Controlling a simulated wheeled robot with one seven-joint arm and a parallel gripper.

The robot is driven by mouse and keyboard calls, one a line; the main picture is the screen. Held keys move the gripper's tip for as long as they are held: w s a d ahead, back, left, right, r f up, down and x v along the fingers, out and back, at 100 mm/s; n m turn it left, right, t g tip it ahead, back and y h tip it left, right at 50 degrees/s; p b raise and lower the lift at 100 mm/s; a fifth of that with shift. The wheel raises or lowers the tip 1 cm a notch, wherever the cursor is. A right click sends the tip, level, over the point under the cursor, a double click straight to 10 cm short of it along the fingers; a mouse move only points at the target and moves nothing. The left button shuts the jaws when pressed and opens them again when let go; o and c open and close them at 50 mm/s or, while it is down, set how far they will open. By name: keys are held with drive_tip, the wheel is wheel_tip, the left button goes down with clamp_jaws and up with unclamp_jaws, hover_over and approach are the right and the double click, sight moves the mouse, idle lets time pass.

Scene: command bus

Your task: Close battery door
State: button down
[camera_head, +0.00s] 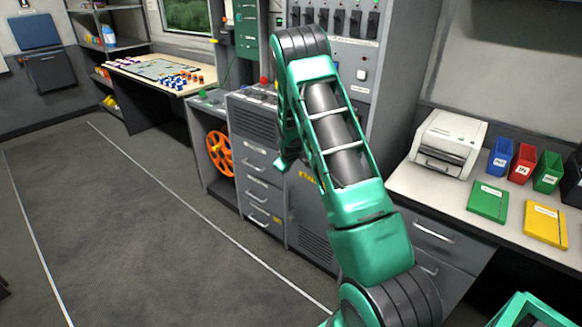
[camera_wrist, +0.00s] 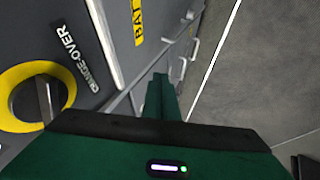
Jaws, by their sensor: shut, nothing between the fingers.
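The battery door (camera_head: 309,222) is a grey panel with vent slots in the low cabinet front, partly hidden behind my green arm. Its yellow label (camera_head: 307,175) is partly covered in the camera_head view. In the wrist view a yellow label (camera_wrist: 139,20) reading "BAT" shows at the top on a grey panel. I cannot tell whether the door is flush or ajar. My gripper (camera_wrist: 160,80) points along the cabinet front, with its fingers together and empty. In the camera_head view its green tip shows left of the forearm, in front of the cabinet. I cannot tell whether it touches the door.
A yellow ring with a grey handle (camera_wrist: 40,95), near the "CHANGE-OVER" lettering, is close on the left of the wrist view. Drawers (camera_head: 262,190) with handles stand left of the door, an orange wheel (camera_head: 220,153) beyond. A counter (camera_head: 455,200) is right. Open floor (camera_head: 130,220) lies left.

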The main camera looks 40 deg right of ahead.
drive_tip(key=v, duration=1)
drive_tip(key=shift+w+a, duration=0.15)
drive_tip(key=shift+a, duration=0.2)
drive_tip(key=s+a+r+m+g+y, duration=0.1)
drive_tip(key=s+a+r+m+g, duration=0.1)
drive_tip(key=s+r, duration=0.6)
drive_tip(key=s+a+r+m+g, duration=0.1)
drive_tip(key=s+a+r+m, duration=0.3)
drive_tip(key=s, duration=0.9)
drive_tip(key=s+a+r+m+g+y, duration=0.1)
drive_tip(key=s+a, duration=0.1)
drive_tip(key=s, duration=0.6)
drive_tip(key=s+a+r+m+g+y, duration=0.1)
drive_tip(key=s+a+r, duration=0.1)
drive_tip(key=s, duration=0.7)
drive_tip(key=s+a+r+m+g, duration=0.1)
drive_tip(key=s+a, duration=0.2)
drive_tip(key=s, duration=0.6)
drive_tip(key=shift+r+y, duration=0.4)
drive_tip(key=shift+a, duration=0.15)
